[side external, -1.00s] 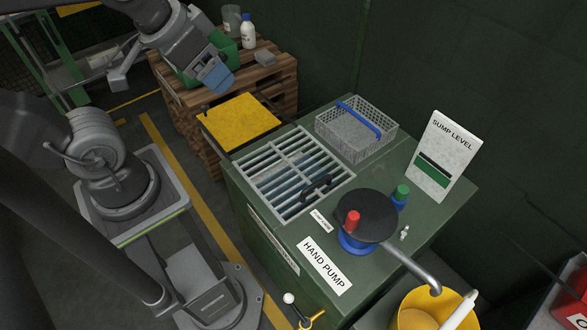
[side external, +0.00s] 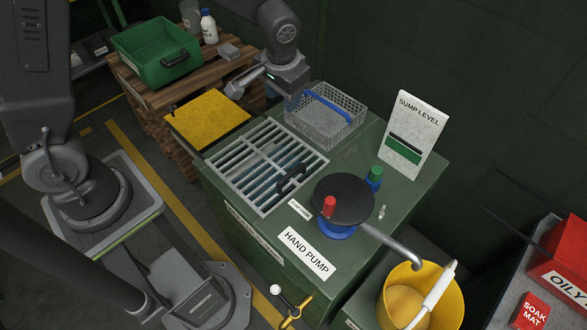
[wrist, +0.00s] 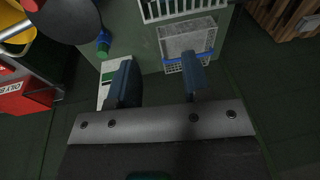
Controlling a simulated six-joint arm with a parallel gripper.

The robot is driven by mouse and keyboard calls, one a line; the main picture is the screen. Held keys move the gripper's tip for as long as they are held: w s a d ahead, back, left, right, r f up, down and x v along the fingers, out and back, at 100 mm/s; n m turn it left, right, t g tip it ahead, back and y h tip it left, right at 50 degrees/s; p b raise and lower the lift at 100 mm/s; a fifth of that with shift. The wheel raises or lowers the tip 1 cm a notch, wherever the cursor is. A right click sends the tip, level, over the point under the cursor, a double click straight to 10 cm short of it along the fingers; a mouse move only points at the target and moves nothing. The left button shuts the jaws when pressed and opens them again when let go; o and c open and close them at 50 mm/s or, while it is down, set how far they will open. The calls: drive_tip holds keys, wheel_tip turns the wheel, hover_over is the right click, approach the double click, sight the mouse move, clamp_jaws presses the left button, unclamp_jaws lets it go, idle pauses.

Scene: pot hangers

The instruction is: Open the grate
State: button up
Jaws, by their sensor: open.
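The grate (side external: 265,163) is a pale barred panel lying flat over an opening in the green cabinet top (side external: 345,245). Its black handle (side external: 291,178) is at the right side, near the hand pump. My gripper (side external: 295,103) is at the far side of the cabinet, by the wire basket, away from the grate. In the wrist view my gripper (wrist: 159,82) has its two blue fingers apart with nothing between them. Only an edge of the grate (wrist: 185,9) shows at the top there.
A wire basket (side external: 345,127) with a blue handle stands behind the grate. The hand pump (side external: 345,203), a SUMP LEVEL sign (side external: 414,125) and a yellow bucket (side external: 405,304) are to the right. A yellow panel (side external: 207,119) and a green bin (side external: 150,60) are left.

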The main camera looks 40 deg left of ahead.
drive_tip(key=g, duration=0.2)
approach(293, 171)
drive_tip(key=shift+y, duration=0.4)
drive_tip(key=f, duration=0.6)
drive_tip(key=a+f, duration=0.1)
drive_tip(key=f, duration=0.2)
drive_tip(key=shift+s, duration=0.15)
clamp_jaws()
